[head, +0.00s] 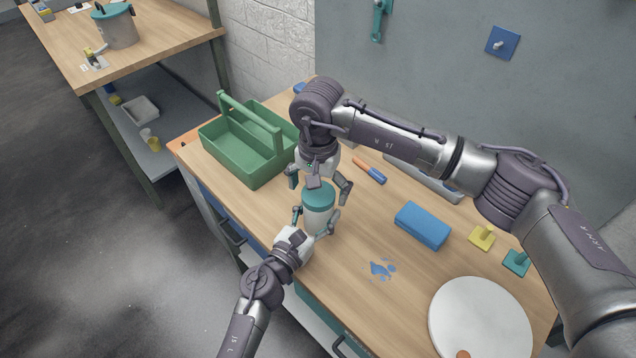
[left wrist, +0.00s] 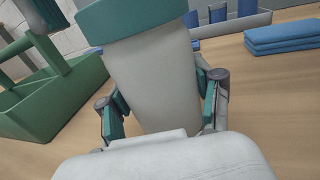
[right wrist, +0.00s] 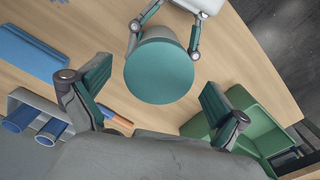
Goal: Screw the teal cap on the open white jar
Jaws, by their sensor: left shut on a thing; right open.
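The white jar (head: 318,218) stands on the wooden table with the teal cap (head: 319,195) on its top. The jar also shows in the left wrist view (left wrist: 152,82), with the cap (left wrist: 135,17) over its mouth. I cannot tell how far the cap is threaded. My left gripper (head: 317,228) is shut around the jar's body from the front. My right gripper (head: 319,188) is above the cap, pointing down. In the right wrist view its fingers (right wrist: 145,95) are spread wide and apart from the round cap top (right wrist: 159,71).
A green caddy (head: 241,172) stands left of the jar. A blue spill (head: 381,269) marks the table in front.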

